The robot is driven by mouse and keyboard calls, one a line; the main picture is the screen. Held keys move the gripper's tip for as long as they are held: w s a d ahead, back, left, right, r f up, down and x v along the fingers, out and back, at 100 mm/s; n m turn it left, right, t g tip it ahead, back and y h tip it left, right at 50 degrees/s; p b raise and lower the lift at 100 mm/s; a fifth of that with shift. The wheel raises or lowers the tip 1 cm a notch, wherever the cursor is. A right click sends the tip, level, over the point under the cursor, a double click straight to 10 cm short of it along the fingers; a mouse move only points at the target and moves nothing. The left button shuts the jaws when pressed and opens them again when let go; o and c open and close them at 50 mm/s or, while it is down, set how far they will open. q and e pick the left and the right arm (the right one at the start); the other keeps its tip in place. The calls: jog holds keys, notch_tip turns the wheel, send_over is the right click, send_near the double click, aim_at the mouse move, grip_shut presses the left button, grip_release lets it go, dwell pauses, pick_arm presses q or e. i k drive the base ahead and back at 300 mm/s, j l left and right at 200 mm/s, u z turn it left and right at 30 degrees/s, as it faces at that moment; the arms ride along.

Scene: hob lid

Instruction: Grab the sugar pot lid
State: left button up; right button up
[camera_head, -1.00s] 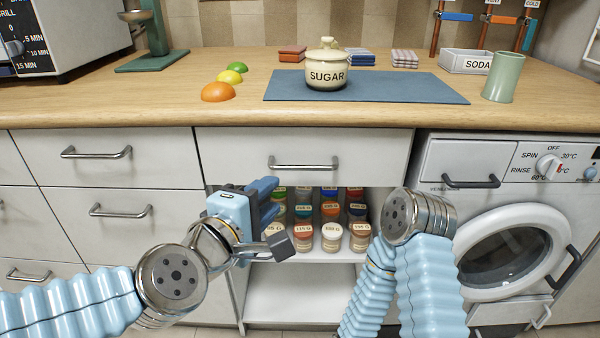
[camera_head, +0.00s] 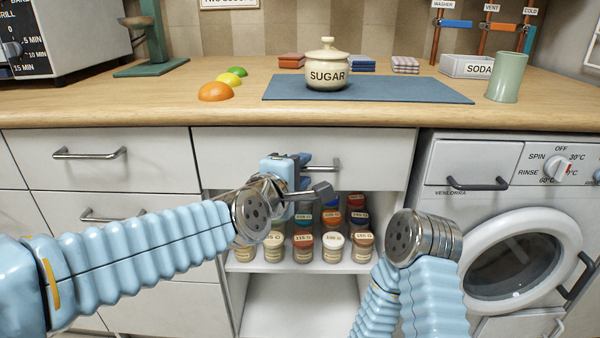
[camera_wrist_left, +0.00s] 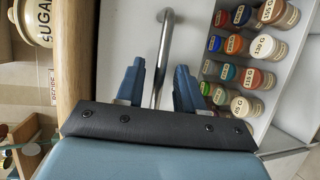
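The cream sugar pot (camera_head: 328,74), marked SUGAR, stands upright on the blue mat (camera_head: 420,89) on the counter. Its lid (camera_head: 327,50), with a round knob, sits on top of it. Part of the pot also shows at the upper left of the left wrist view (camera_wrist_left: 37,22). My left gripper (camera_head: 305,167) is below the counter edge, in front of the drawer and lower than the pot. In the left wrist view its two blue fingers (camera_wrist_left: 158,88) are apart, with the drawer's bar handle showing between them. My right gripper is not in view; only the right arm shows.
The drawer handle (camera_head: 322,165) is close to the left gripper. An open cupboard with several spice jars (camera_head: 333,246) lies below. Coloured half-domes (camera_head: 216,91), a green cup (camera_head: 507,78) and a soda box (camera_head: 467,65) stand on the counter (camera_head: 150,103).

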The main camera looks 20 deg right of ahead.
aim_at(325, 52)
jog(key=k+j, duration=0.2)
jog(key=k, duration=0.25)
jog(key=k+j, duration=0.2)
jog(key=k, duration=0.25)
